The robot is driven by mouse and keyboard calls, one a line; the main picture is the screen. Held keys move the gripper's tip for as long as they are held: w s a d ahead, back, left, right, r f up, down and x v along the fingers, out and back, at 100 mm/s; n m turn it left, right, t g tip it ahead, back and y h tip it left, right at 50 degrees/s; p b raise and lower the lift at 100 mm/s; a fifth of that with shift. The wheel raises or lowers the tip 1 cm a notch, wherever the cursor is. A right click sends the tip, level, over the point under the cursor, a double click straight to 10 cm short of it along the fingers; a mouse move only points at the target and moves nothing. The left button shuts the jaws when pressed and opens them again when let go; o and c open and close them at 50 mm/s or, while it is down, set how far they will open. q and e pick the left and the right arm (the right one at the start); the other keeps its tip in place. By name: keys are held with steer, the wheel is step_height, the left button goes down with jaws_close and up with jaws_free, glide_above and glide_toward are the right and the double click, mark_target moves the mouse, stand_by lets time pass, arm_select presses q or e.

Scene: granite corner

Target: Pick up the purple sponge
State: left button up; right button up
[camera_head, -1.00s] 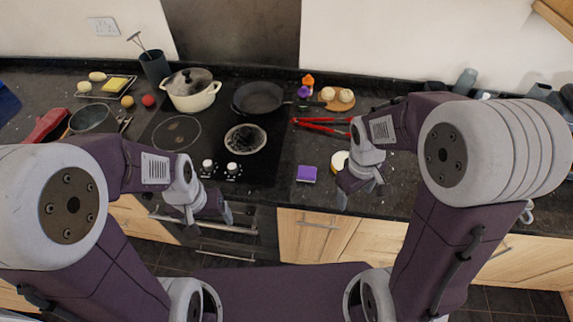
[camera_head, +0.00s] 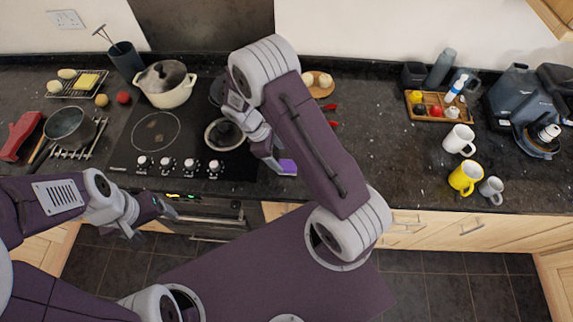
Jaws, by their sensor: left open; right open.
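The purple sponge (camera_head: 288,167) lies on the dark granite worktop, just right of the hob. It is partly hidden by my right arm and gripper. My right gripper (camera_head: 272,166) is open and reaches down right beside the sponge, at its left. I cannot tell whether it touches the sponge or whether a finger is behind it. My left gripper (camera_head: 155,221) is open and empty, low in front of the oven, well left of the sponge.
The hob (camera_head: 160,135) has a pot (camera_head: 165,88) and a pan (camera_head: 222,132) on it. Red tongs (camera_head: 333,107) and a board (camera_head: 321,92) lie behind my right arm. Mugs (camera_head: 465,176) stand at the right. The worktop between is clear.

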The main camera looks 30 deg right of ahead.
mark_target(287, 165)
steer(key=shift+w+d+f, duration=0.2)
steer(key=shift+d+f, duration=0.1)
steer(key=shift+f, duration=0.35)
steer(key=shift+s+d+f+p, duration=0.15)
steer(key=shift+f+p, duration=0.05)
steer(key=shift+p, duration=0.1)
steer(key=x, duration=0.2)
steer(key=p+x, duration=0.1)
steer(key=x, duration=0.1)
steer(key=shift+s, duration=0.35)
steer(key=shift+f, duration=0.2)
arm_select(q)
steer(key=shift+w+d+r, duration=0.1)
steer(key=shift+w+r, duration=0.15)
steer(key=shift+r, duration=0.8)
arm_select(e)
steer(key=shift+w, duration=0.15)
